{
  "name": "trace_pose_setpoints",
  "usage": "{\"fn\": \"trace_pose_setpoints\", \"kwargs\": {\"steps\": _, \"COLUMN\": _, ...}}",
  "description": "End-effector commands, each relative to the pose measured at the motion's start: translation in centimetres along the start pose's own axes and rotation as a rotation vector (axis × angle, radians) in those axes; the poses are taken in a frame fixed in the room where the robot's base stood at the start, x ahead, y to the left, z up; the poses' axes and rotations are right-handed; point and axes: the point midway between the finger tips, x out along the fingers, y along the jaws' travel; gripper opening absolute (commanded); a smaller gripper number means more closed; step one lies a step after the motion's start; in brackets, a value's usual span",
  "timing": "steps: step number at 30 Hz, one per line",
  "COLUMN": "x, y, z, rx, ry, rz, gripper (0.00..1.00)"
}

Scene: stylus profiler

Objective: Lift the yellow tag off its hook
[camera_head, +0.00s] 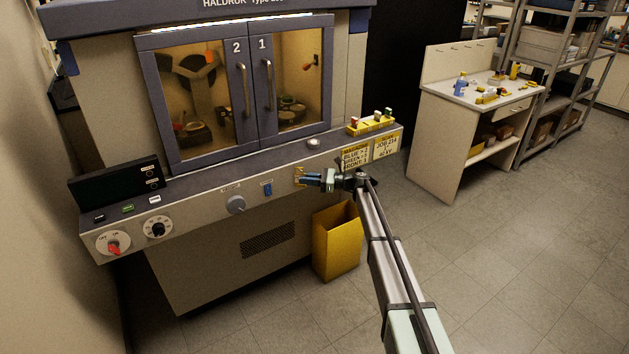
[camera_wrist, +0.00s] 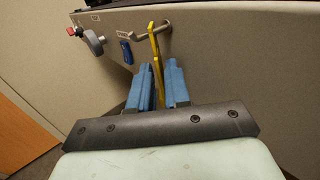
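The yellow tag (camera_wrist: 154,48) hangs on a metal hook (camera_wrist: 151,33) fixed to the machine's front panel. In the wrist view it shows nearly edge-on, its lower part running down between the two blue fingers of my gripper (camera_wrist: 160,82). The fingers are a little apart, one on each side of the tag. Whether both press on it is too fine to tell. In the head view my gripper (camera_head: 314,179) is level at the panel, and the yellow tag (camera_head: 299,174) shows just left of the fingertips.
A blue tag (camera_head: 267,189) hangs left of the yellow one, and a grey knob (camera_head: 235,204) is further left. A yellow bin (camera_head: 337,244) stands on the floor below my gripper. A yellow rack (camera_head: 370,125) of coloured pieces sits on the ledge above right.

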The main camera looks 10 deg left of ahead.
Motion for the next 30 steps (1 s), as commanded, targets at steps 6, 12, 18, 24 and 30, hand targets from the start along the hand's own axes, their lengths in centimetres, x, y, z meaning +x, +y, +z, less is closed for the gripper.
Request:
{"fn": "trace_pose_setpoints", "kwargs": {"steps": 6, "x": 0.35, "y": -0.01, "z": 0.01, "rx": 0.0, "ry": 0.0, "rz": 0.0, "gripper": 0.17}}
{"fn": "trace_pose_setpoints", "kwargs": {"steps": 12, "x": 0.32, "y": -0.01, "z": 0.01, "rx": 0.0, "ry": 0.0, "rz": 0.0, "gripper": 0.13}}
{"fn": "trace_pose_setpoints", "kwargs": {"steps": 18, "x": 0.31, "y": -0.01, "z": 0.01, "rx": 0.0, "ry": 0.0, "rz": 0.0, "gripper": 0.0}}
{"fn": "trace_pose_setpoints", "kwargs": {"steps": 24, "x": 0.31, "y": -0.01, "z": 0.01, "rx": 0.0, "ry": 0.0, "rz": 0.0, "gripper": 0.04}}
{"fn": "trace_pose_setpoints", "kwargs": {"steps": 30, "x": 0.3, "y": -0.01, "z": 0.01, "rx": 0.0, "ry": 0.0, "rz": 0.0, "gripper": 0.0}}
